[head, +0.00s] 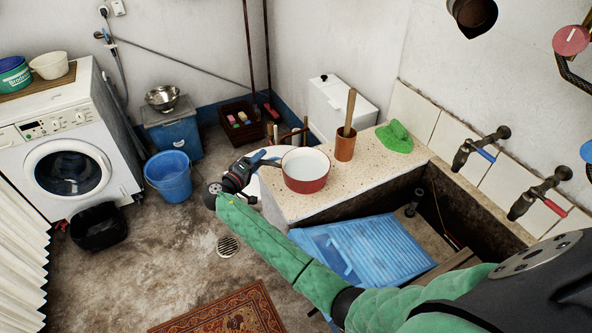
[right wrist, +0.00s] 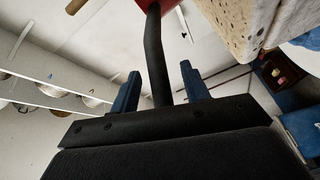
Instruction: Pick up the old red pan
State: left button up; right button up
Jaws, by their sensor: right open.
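The old red pan (head: 306,184), red outside with a white inside, stands upright on the speckled stone ledge (head: 300,208) at the trough's left end. Its dark handle (right wrist: 156,55) sticks out past the ledge's left edge. My right gripper (head: 262,159) is at this handle, left of the pan's bowl. In the right wrist view the two blue fingers of my right gripper (right wrist: 160,78) are apart, with the handle running between them. A clear gap shows on each side of the handle. The pan's red wall (right wrist: 128,5) shows only at the top edge. My left gripper is not in view.
A brown cup (head: 345,147) with a wooden stick stands just behind the pan. A green cloth (head: 395,137) lies farther right on the ledge. A blue washboard (head: 362,250) lies in the trough. Taps (head: 480,147) stick out from the right wall.

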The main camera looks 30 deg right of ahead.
grip_shut()
jog(key=shift+r, duration=0.15)
dwell(1.3)
